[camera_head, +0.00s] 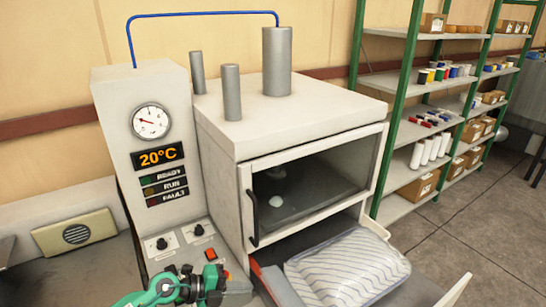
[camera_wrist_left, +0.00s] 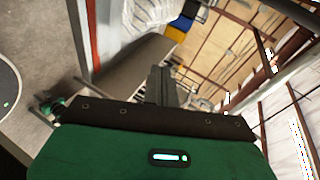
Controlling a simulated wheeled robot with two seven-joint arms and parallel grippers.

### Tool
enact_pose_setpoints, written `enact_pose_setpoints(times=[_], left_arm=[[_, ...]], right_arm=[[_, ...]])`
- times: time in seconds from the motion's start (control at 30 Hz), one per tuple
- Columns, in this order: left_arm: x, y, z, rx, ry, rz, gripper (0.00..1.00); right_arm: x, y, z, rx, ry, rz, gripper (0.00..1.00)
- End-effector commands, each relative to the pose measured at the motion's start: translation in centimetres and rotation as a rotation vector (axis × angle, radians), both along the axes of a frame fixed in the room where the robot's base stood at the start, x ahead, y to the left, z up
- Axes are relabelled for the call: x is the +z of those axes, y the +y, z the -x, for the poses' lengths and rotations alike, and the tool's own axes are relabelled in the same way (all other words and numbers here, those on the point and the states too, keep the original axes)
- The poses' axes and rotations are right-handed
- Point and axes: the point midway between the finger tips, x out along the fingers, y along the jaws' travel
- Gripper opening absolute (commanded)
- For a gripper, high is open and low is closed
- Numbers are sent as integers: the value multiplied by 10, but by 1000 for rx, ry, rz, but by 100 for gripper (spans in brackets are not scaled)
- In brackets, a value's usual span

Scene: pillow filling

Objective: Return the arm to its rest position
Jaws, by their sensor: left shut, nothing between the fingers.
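My left arm (camera_head: 185,288), green and dark, shows at the bottom edge of the head view, in front of the machine's control panel. My left gripper (camera_wrist_left: 160,86) shows in the left wrist view with its dark fingers together and nothing between them. It stands apart from any object there. My right arm and gripper are in neither view.
A white machine (camera_head: 290,125) with a dark window and a dial column (camera_head: 150,80) stands close to my arm. A striped pillow (camera_head: 345,268) lies in its lower opening. Green-framed shelves (camera_head: 405,80) stand at the right, with clear floor (camera_head: 485,205) before them.

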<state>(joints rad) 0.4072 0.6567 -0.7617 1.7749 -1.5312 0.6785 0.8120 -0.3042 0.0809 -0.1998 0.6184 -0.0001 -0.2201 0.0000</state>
Motion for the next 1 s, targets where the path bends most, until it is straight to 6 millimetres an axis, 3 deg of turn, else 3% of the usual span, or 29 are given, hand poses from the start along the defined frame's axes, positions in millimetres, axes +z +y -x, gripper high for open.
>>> enact_pose_setpoints(times=[0.03,0.1,0.2,0.33,0.47,0.63,0.77,1.0], left_arm=[[17,-14,5,44,-14,115,0],[42,-25,6,129,-33,268,0],[74,-25,4,280,-39,464,0],[100,-4,0,518,-8,672,0],[105,32,0,789,66,818,0],[79,86,15,1161,232,900,0],[42,121,45,1434,413,879,0],[-28,154,135,1811,817,681,0]], right_arm=[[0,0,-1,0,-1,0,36],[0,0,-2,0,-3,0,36],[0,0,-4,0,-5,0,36],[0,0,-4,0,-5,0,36],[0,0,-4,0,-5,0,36],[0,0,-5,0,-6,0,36],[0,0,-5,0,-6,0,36],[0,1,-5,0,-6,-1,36]])
